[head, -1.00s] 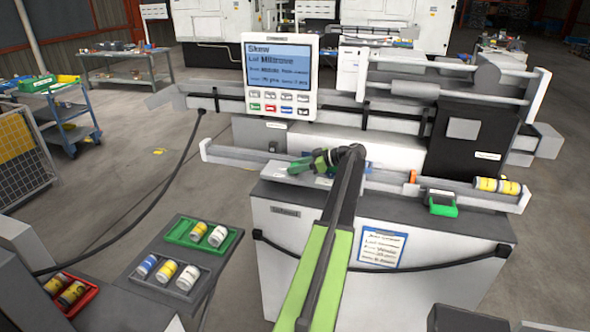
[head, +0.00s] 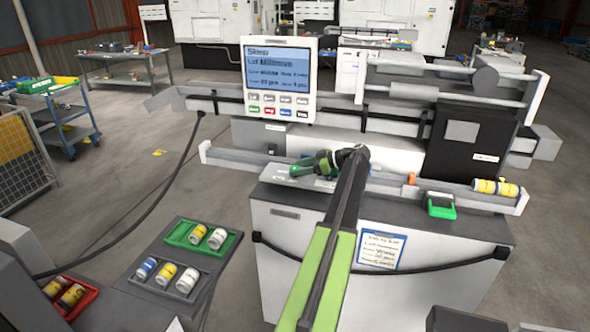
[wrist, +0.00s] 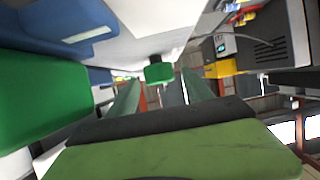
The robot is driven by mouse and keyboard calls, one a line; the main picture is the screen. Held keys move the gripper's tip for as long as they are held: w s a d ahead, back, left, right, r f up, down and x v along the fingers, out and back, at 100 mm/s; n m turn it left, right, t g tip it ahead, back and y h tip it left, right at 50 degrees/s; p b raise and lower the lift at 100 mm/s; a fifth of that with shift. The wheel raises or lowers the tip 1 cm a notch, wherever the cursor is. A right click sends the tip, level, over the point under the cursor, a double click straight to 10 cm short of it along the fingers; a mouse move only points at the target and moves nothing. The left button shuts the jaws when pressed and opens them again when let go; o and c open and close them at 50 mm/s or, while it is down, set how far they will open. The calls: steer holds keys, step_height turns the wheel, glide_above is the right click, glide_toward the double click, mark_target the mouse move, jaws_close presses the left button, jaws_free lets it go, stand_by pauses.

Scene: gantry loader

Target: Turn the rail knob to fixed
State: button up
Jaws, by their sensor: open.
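In the wrist view a small green knob (wrist: 158,73) on a dark stem sticks out of a pale surface. My gripper (wrist: 160,80) is open, with one green finger on each side of the knob in that picture. I cannot tell whether the fingers touch it or how far it is beyond their tips. In the head view my gripper (head: 302,168) is at the left part of the front rail (head: 235,158), above the grey cabinet. The knob is not distinguishable there, and its pointer and any fixed mark are not readable.
A screen panel (head: 279,80) stands behind my gripper. A large green block (wrist: 45,100) is close at left in the wrist view.

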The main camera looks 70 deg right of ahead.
steer(key=p+v, duration=0.5)
steer(key=v, duration=1)
steer(key=shift+s, duration=0.25)
steer(key=shift+r, duration=0.1)
steer(key=shift+w, duration=0.1)
